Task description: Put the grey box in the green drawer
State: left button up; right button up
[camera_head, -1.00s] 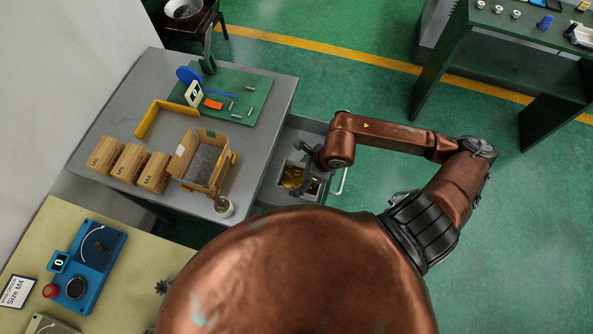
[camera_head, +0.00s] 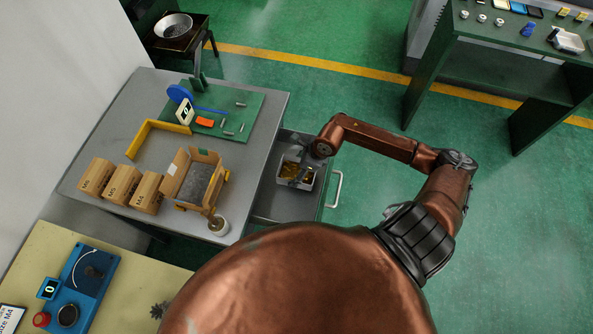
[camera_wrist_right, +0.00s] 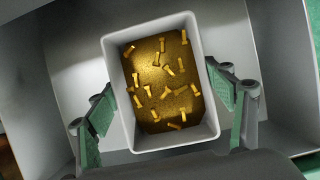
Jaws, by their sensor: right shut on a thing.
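The grey box (camera_head: 300,187) is an open light-grey bin with several brass-coloured bolts in it. It also fills the middle of the right wrist view (camera_wrist_right: 178,138). My right gripper (camera_head: 306,167) is shut on the box, with its green-padded fingers (camera_wrist_right: 168,112) at two opposite sides. The green drawer (camera_head: 275,208) is pulled out from the right side of the grey table; its inside looks grey. The box is over or within the drawer's opening; I cannot tell whether it touches the bottom. My left gripper is not in view.
The grey table (camera_head: 118,122) holds cardboard boxes (camera_head: 120,184), an open carton (camera_head: 203,183), a yellow bracket (camera_head: 143,138) and a green board (camera_head: 225,97). A drawer handle (camera_head: 337,190) sticks out to the right. Green floor is clear between the table and the dark green bench (camera_head: 440,75).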

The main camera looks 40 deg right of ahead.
aim_at(296, 174)
jog(key=shift+w+f, duration=0.15)
jog(key=shift+f, duration=1.4)
jog(key=o, duration=2.1)
jog(key=shift+f, duration=0.2)
jog(key=v, duration=1.2)
jog(key=shift+r+p, duration=0.15)
jog(key=shift+p, duration=0.25)
